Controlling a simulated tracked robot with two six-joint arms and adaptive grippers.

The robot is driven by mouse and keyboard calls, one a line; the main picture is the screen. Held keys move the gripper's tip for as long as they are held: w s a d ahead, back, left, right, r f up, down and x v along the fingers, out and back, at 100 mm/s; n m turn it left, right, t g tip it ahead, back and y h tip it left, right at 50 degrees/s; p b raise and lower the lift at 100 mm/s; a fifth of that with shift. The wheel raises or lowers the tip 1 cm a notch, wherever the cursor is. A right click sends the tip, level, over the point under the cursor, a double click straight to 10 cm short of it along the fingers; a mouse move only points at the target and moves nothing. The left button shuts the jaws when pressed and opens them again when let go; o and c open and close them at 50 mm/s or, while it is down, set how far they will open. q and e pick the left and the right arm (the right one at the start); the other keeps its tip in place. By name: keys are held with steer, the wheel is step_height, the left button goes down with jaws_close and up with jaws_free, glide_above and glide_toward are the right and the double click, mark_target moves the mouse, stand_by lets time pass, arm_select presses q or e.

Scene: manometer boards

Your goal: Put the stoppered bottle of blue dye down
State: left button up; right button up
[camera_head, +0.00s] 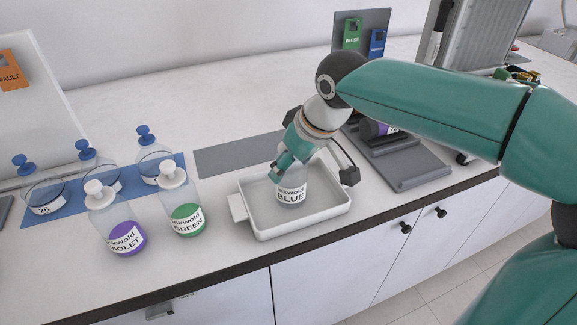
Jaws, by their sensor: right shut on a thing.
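The bottle of blue dye (291,194), labelled BLUE, stands upright in or just above the white tray (297,228) near the bench's front edge. I cannot tell whether its base touches the tray floor. My right gripper (287,169) comes down from the upper right and is shut on the bottle's top. The gripper hides the stopper and neck. My left gripper is out of view.
Several blue-stoppered flasks (42,190) stand on a blue mat (65,211). A grey mat (238,153) lies bare behind the tray. A grey stand (415,169) is at the right.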

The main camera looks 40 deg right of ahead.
steer(key=shift+f, duration=0.2)
steer(key=o, duration=1.1)
steer(key=shift+r, duration=0.25)
steer(key=p+v, duration=0.2)
steer(key=v, duration=0.9)
steer(key=shift+s+r, duration=0.2)
steer(key=shift+r, duration=0.2)
